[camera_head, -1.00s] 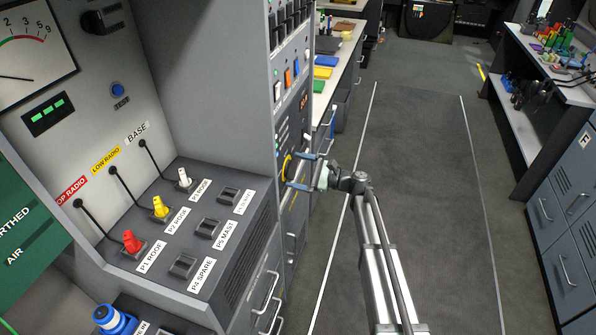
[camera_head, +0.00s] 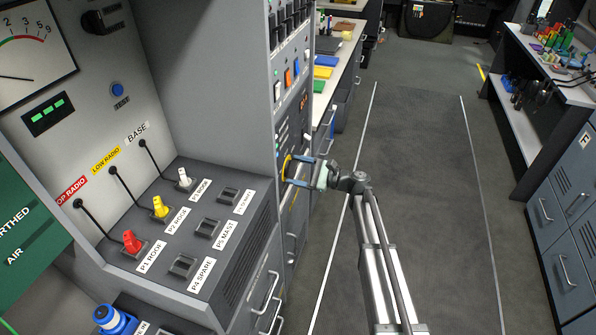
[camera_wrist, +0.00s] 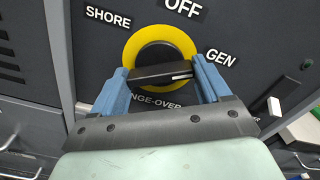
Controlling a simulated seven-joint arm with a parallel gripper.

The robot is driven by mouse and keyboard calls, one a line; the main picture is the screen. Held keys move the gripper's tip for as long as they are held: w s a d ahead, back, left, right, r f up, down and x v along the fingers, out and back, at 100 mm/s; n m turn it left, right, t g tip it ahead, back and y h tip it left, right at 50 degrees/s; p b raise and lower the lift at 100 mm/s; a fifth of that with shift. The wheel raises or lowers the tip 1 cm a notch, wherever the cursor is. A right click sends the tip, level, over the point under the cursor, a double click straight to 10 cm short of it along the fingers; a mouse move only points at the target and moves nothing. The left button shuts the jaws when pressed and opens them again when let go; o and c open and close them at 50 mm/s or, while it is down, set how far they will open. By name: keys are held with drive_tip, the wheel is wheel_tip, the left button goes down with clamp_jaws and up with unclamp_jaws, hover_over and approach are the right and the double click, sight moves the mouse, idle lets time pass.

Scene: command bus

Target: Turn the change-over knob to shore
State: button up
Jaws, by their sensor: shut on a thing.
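The change-over knob (camera_wrist: 158,72) is black, on a yellow round plate (camera_wrist: 131,50), in the wrist view. Labels around it read SHORE (camera_wrist: 108,17) at upper left, OFF (camera_wrist: 183,6) above and GEN (camera_wrist: 220,57) at right. The knob's grip bar lies nearly level in the picture, its white line at the right end, on the GEN side. My gripper (camera_wrist: 160,72) is shut on the bar, one blue finger at each end. In the head view my gripper (camera_head: 304,172) reaches the dark panel from the right; the yellow plate (camera_head: 287,166) shows only in part.
Above the knob on the same cabinet are rocker switches (camera_head: 288,78). A socket box with red, yellow and white plugs (camera_head: 160,207) stands to the left. The aisle floor (camera_head: 420,170) on the right is clear.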

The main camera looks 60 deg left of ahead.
drive_tip(key=shift+n, duration=0.4)
drive_tip(key=n, duration=2.3)
idle(0.6)
drive_tip(key=o, duration=1)
drive_tip(key=v, duration=1.4)
